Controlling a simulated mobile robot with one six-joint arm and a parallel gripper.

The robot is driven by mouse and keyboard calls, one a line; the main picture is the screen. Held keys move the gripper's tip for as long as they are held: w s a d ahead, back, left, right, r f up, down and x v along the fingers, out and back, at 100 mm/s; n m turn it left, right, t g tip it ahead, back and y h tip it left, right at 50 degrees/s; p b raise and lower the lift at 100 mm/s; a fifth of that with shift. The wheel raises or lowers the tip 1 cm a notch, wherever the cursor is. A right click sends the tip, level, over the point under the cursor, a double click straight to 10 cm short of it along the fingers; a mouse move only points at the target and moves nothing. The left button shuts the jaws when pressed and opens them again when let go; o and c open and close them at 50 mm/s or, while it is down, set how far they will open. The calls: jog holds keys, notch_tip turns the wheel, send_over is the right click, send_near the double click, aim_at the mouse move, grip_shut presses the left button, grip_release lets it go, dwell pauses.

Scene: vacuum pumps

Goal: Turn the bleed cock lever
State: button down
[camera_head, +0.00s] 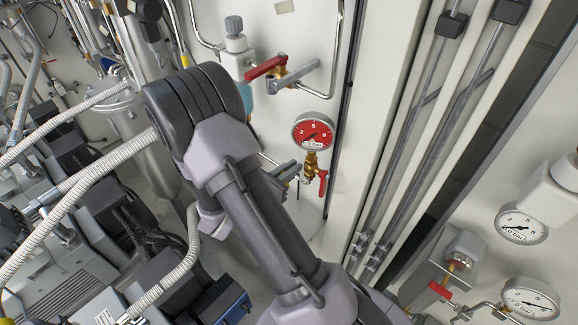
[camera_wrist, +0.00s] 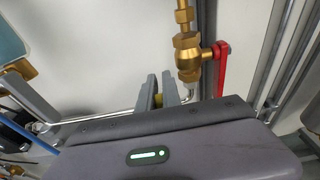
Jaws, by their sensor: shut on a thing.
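A brass valve (camera_head: 310,165) hangs below a red-faced gauge (camera_head: 313,132), and a red lever (camera_head: 323,183) points down on its right side. In the wrist view the brass valve (camera_wrist: 188,55) is at top centre, with the red lever (camera_wrist: 220,70) to its right. My gripper (camera_head: 288,172) is just left of the valve; it shows in the wrist view (camera_wrist: 160,88) with its grey fingers close together. A small brass-coloured part (camera_wrist: 159,99) shows between them. I cannot tell what it belongs to. The red lever is apart from the fingers.
Another red lever (camera_head: 265,68) sits on a valve above, beside a bent pipe. Grey vertical rails (camera_head: 420,110) run to the right. White-faced gauges (camera_head: 521,226) are at lower right. Ribbed hoses (camera_head: 80,195) and pumps crowd the left.

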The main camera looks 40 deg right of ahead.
jog(key=shift+d+f+y+p, duration=0.25)
jog(key=shift+d+y, duration=0.35)
jog(key=shift+y, duration=0.6)
jog(key=c, duration=1.8)
grip_release()
jog(key=shift+d, duration=0.1)
jog(key=shift+w, duration=0.1)
jog(key=b+v, duration=0.1)
jog(key=v, duration=1.6)
jog(key=shift+a+r, duration=0.15)
jog(key=shift+a, duration=0.1)
jog(key=shift+w, duration=0.15)
